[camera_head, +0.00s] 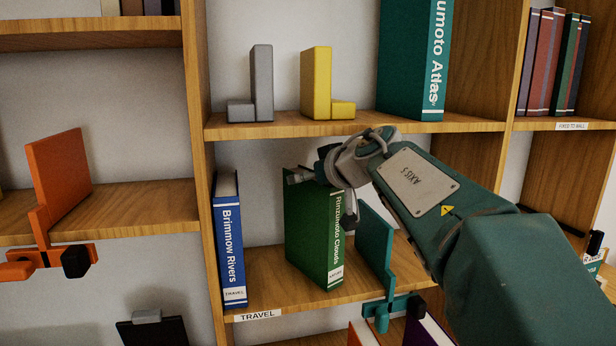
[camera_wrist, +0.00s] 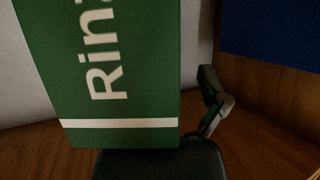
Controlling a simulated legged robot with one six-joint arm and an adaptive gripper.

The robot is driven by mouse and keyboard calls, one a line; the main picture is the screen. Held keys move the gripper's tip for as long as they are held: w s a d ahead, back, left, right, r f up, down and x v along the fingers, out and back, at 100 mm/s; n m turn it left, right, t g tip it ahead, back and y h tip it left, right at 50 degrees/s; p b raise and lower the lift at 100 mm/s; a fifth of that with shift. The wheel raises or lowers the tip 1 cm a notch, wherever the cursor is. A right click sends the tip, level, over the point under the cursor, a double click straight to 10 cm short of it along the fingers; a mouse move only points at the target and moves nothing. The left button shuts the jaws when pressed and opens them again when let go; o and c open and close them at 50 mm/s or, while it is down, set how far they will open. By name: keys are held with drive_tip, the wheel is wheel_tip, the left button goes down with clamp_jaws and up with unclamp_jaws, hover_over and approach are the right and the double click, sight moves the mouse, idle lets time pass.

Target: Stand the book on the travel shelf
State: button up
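The green book (camera_head: 315,235), with "Rinzumoto Clouds" on its spine, stands upright on the travel shelf (camera_head: 262,292), between a blue book and a teal bookend. Its spine faces out, with clear space on its left. My gripper (camera_head: 325,192) is at the top of the green book, with a finger on either side. In the wrist view, the green spine (camera_wrist: 130,75) fills the left. One finger (camera_wrist: 218,105) shows right of it with a visible gap, so the gripper looks open.
The blue book (camera_head: 231,245), "Brimmow Rivers", stands at the shelf's left wall. The teal bookend (camera_head: 375,245) stands close to the green book's right. The shelf above holds a grey bookend (camera_head: 262,85), a yellow bookend (camera_head: 316,85) and a teal atlas (camera_head: 400,60).

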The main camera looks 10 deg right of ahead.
drive_tip(key=shift+s+d+r, duration=0.1)
drive_tip(key=shift+d+r, duration=0.05)
drive_tip(key=shift+d, duration=0.8)
drive_tip(key=s+d+r+m+t+h, duration=0.1)
drive_tip(key=s+d+m+t+h, duration=0.25)
drive_tip(key=s, duration=0.35)
drive_tip(key=s+d+m+t+h, duration=0.2)
drive_tip(key=s+d+h, duration=0.15)
drive_tip(key=s, duration=0.35)
drive_tip(key=s+a+f+g, duration=0.2)
drive_tip(key=s+f+g, duration=0.2)
drive_tip(key=f, duration=0.4)
drive_tip(key=s+a+f+g+y, duration=0.1)
drive_tip(key=s+a+f+g, duration=0.2)
drive_tip(key=s+f, duration=0.4)
drive_tip(key=s+a+f+g+y, duration=0.1)
drive_tip(key=s+a+f+g, duration=0.2)
drive_tip(key=f, duration=0.8)
drive_tip(key=s+n+g, duration=0.1)
drive_tip(key=s+g, duration=0.1)
drive_tip(key=s, duration=0.1)
